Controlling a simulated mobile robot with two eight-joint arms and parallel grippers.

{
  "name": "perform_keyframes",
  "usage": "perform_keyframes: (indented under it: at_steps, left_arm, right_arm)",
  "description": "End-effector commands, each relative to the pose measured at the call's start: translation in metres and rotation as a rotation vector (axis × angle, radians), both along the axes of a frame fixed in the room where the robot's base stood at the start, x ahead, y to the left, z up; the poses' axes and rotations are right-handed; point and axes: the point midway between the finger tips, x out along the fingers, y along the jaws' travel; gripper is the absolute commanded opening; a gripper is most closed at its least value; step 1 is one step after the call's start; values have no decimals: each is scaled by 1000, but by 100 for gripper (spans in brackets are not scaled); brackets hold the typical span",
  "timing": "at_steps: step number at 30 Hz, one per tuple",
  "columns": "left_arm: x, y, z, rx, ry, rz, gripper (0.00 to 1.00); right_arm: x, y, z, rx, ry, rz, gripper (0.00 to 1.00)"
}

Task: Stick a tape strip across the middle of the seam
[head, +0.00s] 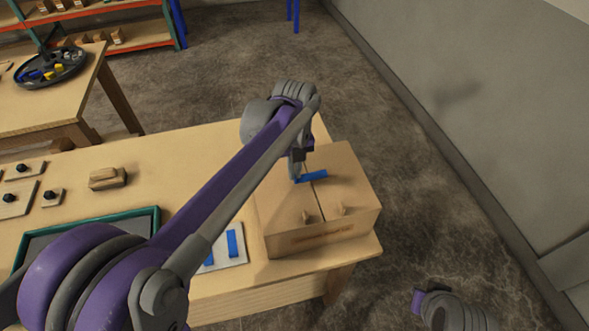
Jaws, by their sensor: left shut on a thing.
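A cardboard box (282,232) stands at the right end of the wooden table, with a dark seam running across its top between the flaps. My left gripper (297,178) points down over the box top and is shut on a blue tape strip (315,176). The strip lies crosswise over the seam, at or just above the top; I cannot tell if it touches. The gripper and arm hide part of the far side of the box top. A white card (240,255) with blue strips lies left of the box, partly behind my arm. Part of my right arm shows at lower right; its fingers are not clear.
A wooden block (107,179), several small plates with black knobs and a green-rimmed tray (90,223) lie to the left. A grey wall (480,110) is at right.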

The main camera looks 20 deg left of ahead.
Motion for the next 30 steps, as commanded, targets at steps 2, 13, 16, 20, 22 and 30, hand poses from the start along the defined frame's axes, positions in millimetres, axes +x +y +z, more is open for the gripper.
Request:
perform_keyframes:
  at_steps: [2, 13, 16, 20, 22, 30]
  left_arm:
    - [0, 0, 0, 0, 0, 0, 0]
    - [0, 0, -4, 0, 0, 0, 0]
    - [0, 0, -6, 0, 0, 0, 0]
    - [0, 0, -7, 0, 0, 0, 0]
    - [0, 0, -8, 0, 0, 0, 0]
    - [0, 0, -11, 0, 0, 0, 0]
  right_arm:
    - [0, 0, 0, 0, 0, 0, 0]
    - [-1, 0, -3, 0, 2, 0, 0]
    - [-2, 0, -4, 0, 3, 0, 0]
    - [-2, 0, -5, 0, 4, 0, 0]
    - [-2, 0, -6, 0, 4, 0, 0]
    - [-3, 0, -8, 0, 6, 0, 0]
